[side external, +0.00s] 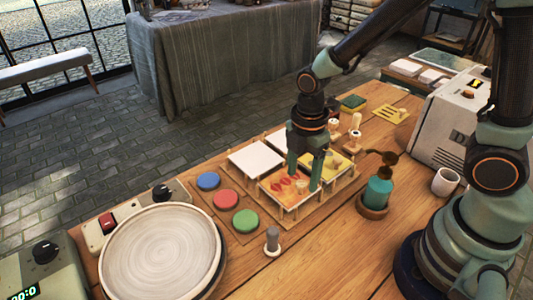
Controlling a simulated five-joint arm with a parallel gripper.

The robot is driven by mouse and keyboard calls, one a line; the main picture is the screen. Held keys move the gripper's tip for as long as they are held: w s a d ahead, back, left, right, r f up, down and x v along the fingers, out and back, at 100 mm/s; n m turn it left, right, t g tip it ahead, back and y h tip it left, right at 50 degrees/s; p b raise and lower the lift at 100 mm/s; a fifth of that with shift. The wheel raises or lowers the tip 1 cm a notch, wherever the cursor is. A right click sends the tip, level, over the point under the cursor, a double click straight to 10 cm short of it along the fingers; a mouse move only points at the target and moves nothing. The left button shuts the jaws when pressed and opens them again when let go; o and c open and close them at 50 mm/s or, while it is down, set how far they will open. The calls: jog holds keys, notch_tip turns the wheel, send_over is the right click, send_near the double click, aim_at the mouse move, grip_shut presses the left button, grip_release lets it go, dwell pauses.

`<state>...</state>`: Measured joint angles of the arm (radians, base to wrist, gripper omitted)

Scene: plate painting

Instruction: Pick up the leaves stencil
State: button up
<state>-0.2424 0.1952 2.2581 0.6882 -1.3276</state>
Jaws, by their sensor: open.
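An orange stencil card (276,186) with red leaf-like shapes lies in the front slot of a wooden rack (296,212); the shapes are small, so I cannot be sure that it is the leaves stencil. My gripper (304,182) points down over this card with its two fingers apart. The fingers hide part of the card, and I cannot tell whether they touch it. A yellow card (338,166) lies in the slot to the right, and a white card (255,159) lies at the back left. Another pale card (278,139) is partly hidden behind my gripper.
A round pale plate (160,252) stands at the front left. Blue, red and green paint discs (226,199) lie between it and the rack. A grey-topped stamp (272,240), a teal bottle (377,192) and a white mug (445,182) stand nearby. Bare wood shows at the front right.

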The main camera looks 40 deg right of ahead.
aim_at(302, 183)
jog(key=shift+d+f, duration=0.1)
jog(key=shift+f, duration=1.7)
jog(key=shift+w, duration=0.1)
jog(key=shift+c, duration=0.4)
grip_shut()
jog(key=shift+r, duration=0.2)
